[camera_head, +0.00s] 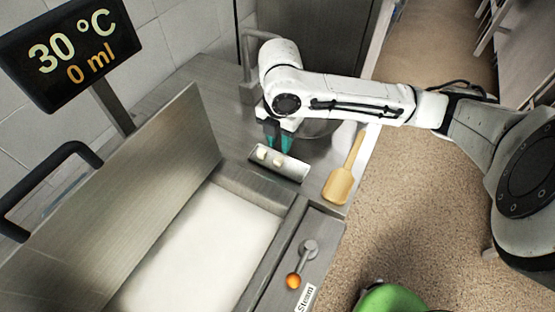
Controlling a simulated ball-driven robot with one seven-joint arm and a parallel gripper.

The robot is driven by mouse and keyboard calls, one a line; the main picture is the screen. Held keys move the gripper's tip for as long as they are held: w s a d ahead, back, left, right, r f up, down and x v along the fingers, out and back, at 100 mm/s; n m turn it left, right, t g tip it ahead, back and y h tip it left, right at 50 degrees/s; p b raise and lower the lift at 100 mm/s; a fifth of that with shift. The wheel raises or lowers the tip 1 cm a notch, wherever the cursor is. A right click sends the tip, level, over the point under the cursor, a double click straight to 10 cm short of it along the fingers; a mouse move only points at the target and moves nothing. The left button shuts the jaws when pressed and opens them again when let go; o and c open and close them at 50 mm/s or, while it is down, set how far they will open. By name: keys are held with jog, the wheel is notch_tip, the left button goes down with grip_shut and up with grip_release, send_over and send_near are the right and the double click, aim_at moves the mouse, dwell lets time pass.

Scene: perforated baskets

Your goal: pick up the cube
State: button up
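My gripper (278,145) points down at the tray's back edge, just behind the cubes in the picture. Its two teal fingers are apart, and I see nothing held between them. I cannot tell whether the fingertips are above the tray or inside it.
A wooden paddle (340,182) lies right of the tray. A large vat of white liquid (200,255) with a raised metal lid (135,200) is at the front left. A steam lever (301,262) and a display (72,50) stand nearby. A tap (247,65) rises behind.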

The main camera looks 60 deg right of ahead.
aim_at(279, 161)
jog(key=shift+s+f+p, duration=0.15)
jog(key=shift+f+p, duration=0.25)
jog(key=shift+f, duration=2.25)
jog(key=shift+c, duration=0.4)
grip_shut()
